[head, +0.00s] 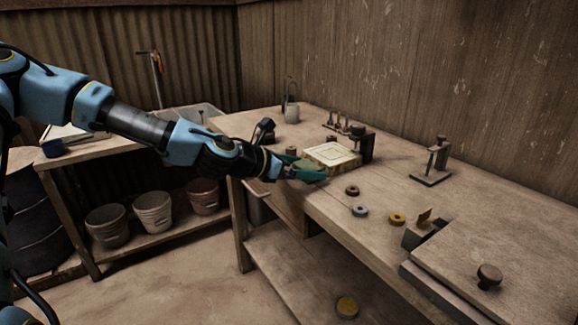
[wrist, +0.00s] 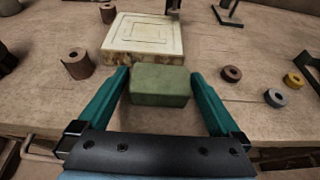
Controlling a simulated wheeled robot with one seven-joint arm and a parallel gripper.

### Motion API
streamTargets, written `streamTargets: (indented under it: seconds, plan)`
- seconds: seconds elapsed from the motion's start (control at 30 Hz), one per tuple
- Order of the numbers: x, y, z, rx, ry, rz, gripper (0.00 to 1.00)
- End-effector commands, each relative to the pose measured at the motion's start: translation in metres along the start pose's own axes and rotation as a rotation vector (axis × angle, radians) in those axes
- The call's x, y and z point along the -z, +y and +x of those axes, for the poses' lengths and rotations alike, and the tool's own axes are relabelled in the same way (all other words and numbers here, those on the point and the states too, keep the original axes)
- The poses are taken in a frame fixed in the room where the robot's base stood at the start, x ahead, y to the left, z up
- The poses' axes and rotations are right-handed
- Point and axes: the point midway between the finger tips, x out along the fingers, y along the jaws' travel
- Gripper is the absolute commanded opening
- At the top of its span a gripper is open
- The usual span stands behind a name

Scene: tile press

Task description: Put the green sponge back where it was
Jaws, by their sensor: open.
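The green sponge (wrist: 160,85) lies on the workbench in the wrist view, just in front of a pale square tile block. My gripper (wrist: 160,98) is open, with one teal finger on each side of the sponge. In the head view the sponge (head: 306,165) is partly hidden by my gripper (head: 305,172), which reaches over the bench's front edge.
The tile block (head: 332,155) stands right behind the sponge. A brown cylinder (wrist: 77,63) stands to the left. Several small rings, including a dark red one (wrist: 231,74) and a yellow one (wrist: 293,80), lie to the right.

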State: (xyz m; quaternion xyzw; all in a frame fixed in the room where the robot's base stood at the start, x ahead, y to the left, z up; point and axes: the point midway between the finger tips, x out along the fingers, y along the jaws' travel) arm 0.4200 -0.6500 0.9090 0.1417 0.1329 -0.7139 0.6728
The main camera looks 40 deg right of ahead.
Motion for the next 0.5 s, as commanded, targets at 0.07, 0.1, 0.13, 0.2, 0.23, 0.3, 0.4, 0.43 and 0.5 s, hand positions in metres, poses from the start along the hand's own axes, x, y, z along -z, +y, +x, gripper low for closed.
streamTargets:
  seconds: [0.07,0.1,0.13,0.2,0.23,0.3,0.4,0.43,0.5]
  plan:
    - [0.001,0.001,-0.011,-0.003,-0.001,-0.001,1.0]
    - [0.001,0.002,-0.017,-0.004,-0.001,-0.001,1.0]
    - [0.001,0.002,-0.023,-0.004,0.0,-0.001,1.0]
    - [0.001,0.002,-0.037,-0.004,0.0,-0.002,1.0]
    - [0.001,0.002,-0.043,-0.004,0.0,-0.003,1.0]
    - [0.001,0.002,-0.058,-0.005,0.0,-0.001,1.0]
    - [-0.006,0.001,-0.066,-0.002,0.003,-0.001,1.0]
    - [-0.006,0.001,-0.068,-0.002,0.003,-0.001,1.0]
    - [-0.006,0.001,-0.074,-0.003,0.004,0.0,1.0]
